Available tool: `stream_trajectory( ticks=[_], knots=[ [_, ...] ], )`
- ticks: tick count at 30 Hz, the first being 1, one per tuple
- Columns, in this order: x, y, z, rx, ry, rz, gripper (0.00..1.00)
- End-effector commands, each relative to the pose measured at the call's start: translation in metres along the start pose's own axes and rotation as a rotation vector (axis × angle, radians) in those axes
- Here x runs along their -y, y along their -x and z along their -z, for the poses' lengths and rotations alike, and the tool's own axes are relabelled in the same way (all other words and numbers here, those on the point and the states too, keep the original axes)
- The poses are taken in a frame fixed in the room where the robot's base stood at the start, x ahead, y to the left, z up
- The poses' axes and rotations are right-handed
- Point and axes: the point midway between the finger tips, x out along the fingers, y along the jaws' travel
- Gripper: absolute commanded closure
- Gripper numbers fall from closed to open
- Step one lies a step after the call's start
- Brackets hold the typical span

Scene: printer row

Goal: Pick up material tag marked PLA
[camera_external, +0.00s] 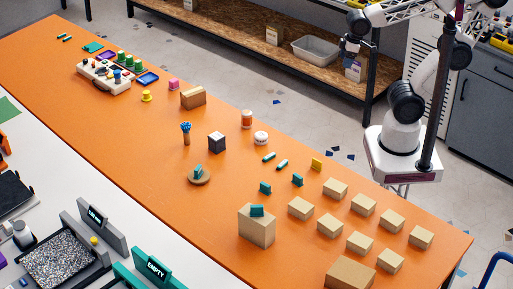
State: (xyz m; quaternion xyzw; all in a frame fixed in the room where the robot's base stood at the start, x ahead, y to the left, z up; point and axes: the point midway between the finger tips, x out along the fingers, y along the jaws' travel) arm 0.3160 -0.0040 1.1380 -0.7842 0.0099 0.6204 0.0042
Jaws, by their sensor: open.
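Small tags stand on the orange table (130,150), and their lettering is too small to read, so I cannot tell which one is marked PLA. Two teal tags stand on the table, one left (265,187) and one right (297,180). A yellow tag (316,164) stands behind them. A teal piece (198,171) sits on a round brown disc (203,179). Another teal tag (257,210) sits on top of a tall cardboard box (256,230). My gripper (350,50) is open, small and dark, raised at upper right, away from all the tags.
Several small cardboard boxes (330,225) crowd the table's right end. A grey cube (217,142), white round container (261,138) and orange-white jar (246,119) stand mid-table. A tool holder (103,75) is far left. The table's near-left stretch is clear.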

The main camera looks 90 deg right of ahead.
Motion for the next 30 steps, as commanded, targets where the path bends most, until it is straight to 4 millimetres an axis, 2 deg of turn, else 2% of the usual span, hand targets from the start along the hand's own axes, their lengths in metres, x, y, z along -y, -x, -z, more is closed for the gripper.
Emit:
stream_trajectory(
  ticks=[4, 9, 22, 30],
  knots=[
    [0.000, 0.000, 0.000, 0.000, 0.000, 0.000, 0.30],
    [0.000, 0.000, 0.000, 0.000, 0.000, 0.000, 0.53],
    [0.002, -0.002, 0.004, 0.014, 0.026, -0.008, 0.53],
    [0.014, -0.017, 0.025, 0.091, 0.179, -0.059, 0.53]
  ],
)
